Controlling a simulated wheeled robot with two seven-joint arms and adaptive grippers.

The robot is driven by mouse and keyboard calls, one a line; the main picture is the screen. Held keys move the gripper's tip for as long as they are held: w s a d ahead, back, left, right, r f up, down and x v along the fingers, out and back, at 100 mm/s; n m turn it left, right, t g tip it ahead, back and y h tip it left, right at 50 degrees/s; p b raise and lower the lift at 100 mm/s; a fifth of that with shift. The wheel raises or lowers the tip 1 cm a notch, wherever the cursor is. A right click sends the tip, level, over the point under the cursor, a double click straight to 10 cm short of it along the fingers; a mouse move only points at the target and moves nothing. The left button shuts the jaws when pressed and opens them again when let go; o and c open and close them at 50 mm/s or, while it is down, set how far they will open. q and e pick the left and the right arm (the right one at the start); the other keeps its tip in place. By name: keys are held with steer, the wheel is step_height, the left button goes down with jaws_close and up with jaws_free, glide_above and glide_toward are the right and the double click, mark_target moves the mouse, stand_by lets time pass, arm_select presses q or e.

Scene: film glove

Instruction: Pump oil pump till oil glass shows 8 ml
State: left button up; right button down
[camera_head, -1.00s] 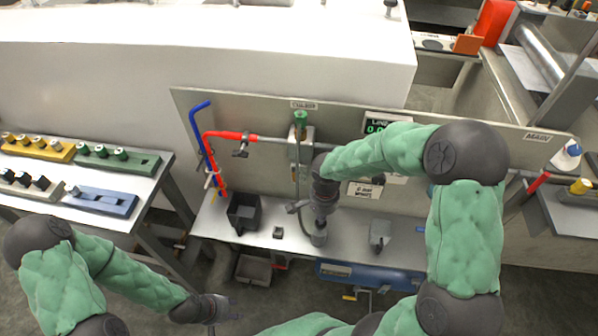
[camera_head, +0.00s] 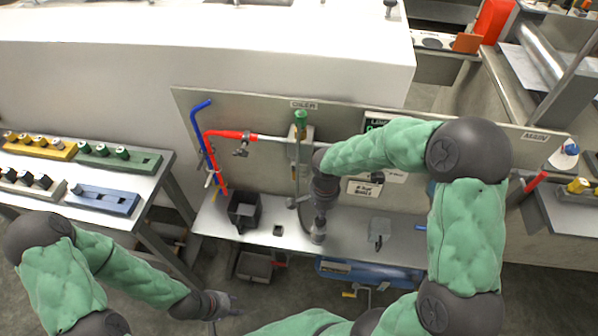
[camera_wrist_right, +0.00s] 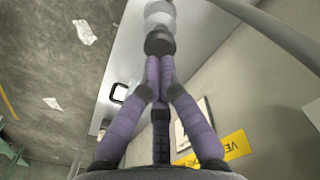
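The oiler unit (camera_head: 305,150) is on the upright panel under an OILER sign, with a green top (camera_head: 300,118) and a thin tube running down. A pale round piece (camera_wrist_right: 158,12) lies just beyond my right fingertips in the wrist view; I cannot tell whether it is the pump. My right gripper (camera_head: 318,234) points down low by the bench, and its purple fingers (camera_wrist_right: 158,45) are drawn together at dark tips. No grip on anything is clear. The display (camera_head: 375,122) is mostly hidden by my right arm. My left gripper (camera_head: 226,307) is open and empty at lower left.
A black bin (camera_head: 243,211) and a small dark block (camera_head: 278,230) stand left on the bench. A grey scoop-like piece (camera_head: 379,233) is to the right. Red pipe (camera_head: 230,134) and blue pipe (camera_head: 200,130) run along the panel. A side table (camera_head: 70,180) holds colored blocks.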

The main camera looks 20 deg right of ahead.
step_height(320, 180, up, 6)
steer(key=p, duration=0.3)
steer(key=shift+f, duration=0.25)
stand_by(0.3)
steer(key=s+a+f+n+y, duration=0.1)
steer(key=s+a+f+n, duration=0.2)
steer(key=f, duration=0.3)
steer(key=s+a+f+n+y, duration=0.1)
steer(key=s+a+f+n, duration=0.2)
steer(key=a+f, duration=0.3)
steer(key=s+a+f+n+y+p, duration=0.1)
steer(key=s+a+f+n, duration=0.3)
steer(key=f, duration=0.4)
steer(key=shift+s+a+f+y, duration=0.25)
steer(key=shift+s+a+y, duration=0.25)
steer(key=shift+s+a, duration=0.2)
